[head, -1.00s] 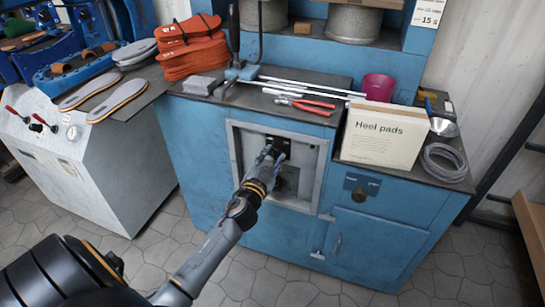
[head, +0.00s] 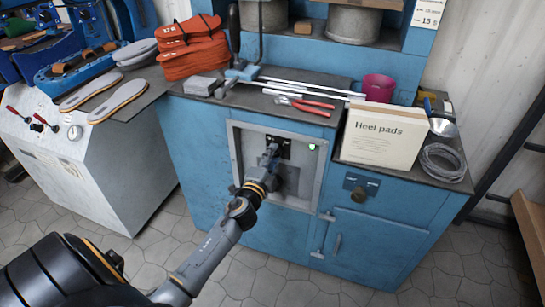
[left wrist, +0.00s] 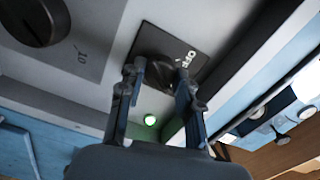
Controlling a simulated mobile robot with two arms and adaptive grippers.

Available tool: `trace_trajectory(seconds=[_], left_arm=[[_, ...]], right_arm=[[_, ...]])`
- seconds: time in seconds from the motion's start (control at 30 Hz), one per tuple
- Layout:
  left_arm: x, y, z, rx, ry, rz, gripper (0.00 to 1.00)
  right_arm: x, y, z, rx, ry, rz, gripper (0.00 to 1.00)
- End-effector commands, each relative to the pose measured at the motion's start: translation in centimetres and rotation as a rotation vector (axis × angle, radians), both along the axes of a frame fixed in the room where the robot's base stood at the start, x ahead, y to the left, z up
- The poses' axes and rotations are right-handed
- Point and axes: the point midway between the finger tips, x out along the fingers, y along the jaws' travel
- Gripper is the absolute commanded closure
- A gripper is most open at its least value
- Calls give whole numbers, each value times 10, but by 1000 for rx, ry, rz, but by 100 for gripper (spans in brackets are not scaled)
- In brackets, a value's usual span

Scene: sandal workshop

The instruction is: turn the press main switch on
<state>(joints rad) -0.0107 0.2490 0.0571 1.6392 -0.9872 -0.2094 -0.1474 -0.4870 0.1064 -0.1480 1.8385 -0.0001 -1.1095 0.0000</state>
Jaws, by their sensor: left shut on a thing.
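The press main switch is a dark rotary knob (left wrist: 155,72) on a black plate (head: 285,143) with white lettering, inside the grey-framed recess of the blue cabinet. My left gripper (head: 271,153) reaches into this recess. In the left wrist view its two fingers (left wrist: 160,82) are shut on the knob, one on each side. A small green lamp (head: 312,147) is lit to the right of the plate; it also glows in the left wrist view (left wrist: 150,120). The gripper partly hides the knob and plate. My right gripper is not in view.
A larger dark knob (left wrist: 38,18) sits near the switch. Above, the bench top holds red-handled pliers (head: 312,106), white rods and a "Heel pads" box (head: 383,137). Floor in front is clear.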

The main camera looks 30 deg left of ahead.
Motion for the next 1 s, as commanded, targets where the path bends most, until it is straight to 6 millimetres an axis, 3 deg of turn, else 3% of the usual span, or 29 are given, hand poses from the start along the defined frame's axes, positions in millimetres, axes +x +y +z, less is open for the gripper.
trace_trajectory(seconds=[0.4, 0.97, 1.0], left_arm=[[0, -1, 0, 180, 44, -1, 97], [0, -1, -1, 207, 51, -1, 97], [0, -1, -1, 207, 51, -1, 58]], right_arm=[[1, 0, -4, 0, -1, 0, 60], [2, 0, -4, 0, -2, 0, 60], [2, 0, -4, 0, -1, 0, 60]])
